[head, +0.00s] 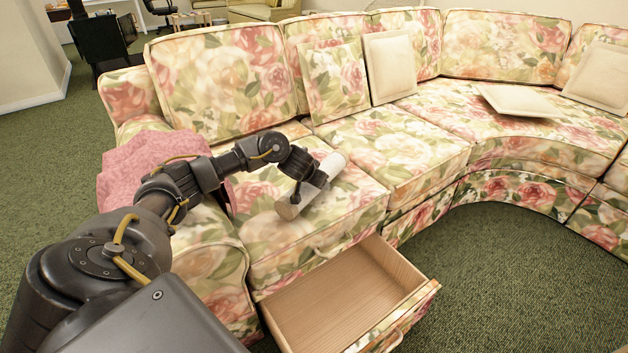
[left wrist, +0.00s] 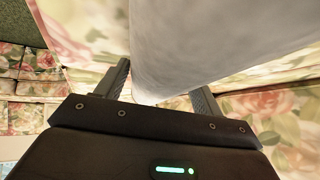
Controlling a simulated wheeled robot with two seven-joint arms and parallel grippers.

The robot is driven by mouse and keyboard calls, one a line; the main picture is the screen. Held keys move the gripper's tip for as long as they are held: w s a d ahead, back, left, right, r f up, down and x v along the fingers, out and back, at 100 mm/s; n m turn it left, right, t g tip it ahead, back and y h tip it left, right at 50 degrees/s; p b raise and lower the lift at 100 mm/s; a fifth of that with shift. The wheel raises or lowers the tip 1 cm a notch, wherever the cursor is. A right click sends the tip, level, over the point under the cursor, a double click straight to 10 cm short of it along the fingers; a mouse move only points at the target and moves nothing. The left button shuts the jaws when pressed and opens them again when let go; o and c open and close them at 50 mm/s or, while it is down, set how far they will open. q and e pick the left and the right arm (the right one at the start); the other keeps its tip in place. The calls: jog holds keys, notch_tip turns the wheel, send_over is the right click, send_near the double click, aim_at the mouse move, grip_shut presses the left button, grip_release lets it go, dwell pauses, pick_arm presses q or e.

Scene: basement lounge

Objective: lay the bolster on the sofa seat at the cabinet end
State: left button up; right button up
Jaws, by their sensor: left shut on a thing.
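The bolster (head: 333,166) is a pale, off-white cylinder. My left gripper (head: 315,183) is shut around its middle, over the left seat cushion of the floral sofa (head: 360,190). In the left wrist view the bolster (left wrist: 215,40) fills the space between the two fingers (left wrist: 160,92). The bolster lies at a slant, and its near end shows below the gripper. I cannot tell whether it touches the seat. The cabinet cannot be identified for certain. My right gripper is not in view.
An open, empty wooden drawer (head: 345,292) juts out from under the left seat. A pink throw (head: 130,172) covers the left sofa arm. Loose cushions (head: 334,80) lean on the backrest, and a cream cushion (head: 518,100) lies flat at the right. The middle seat is clear.

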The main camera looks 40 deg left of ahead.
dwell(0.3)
pick_arm(q)
jog(key=o, duration=1.2)
jog(key=shift+s, duration=0.1)
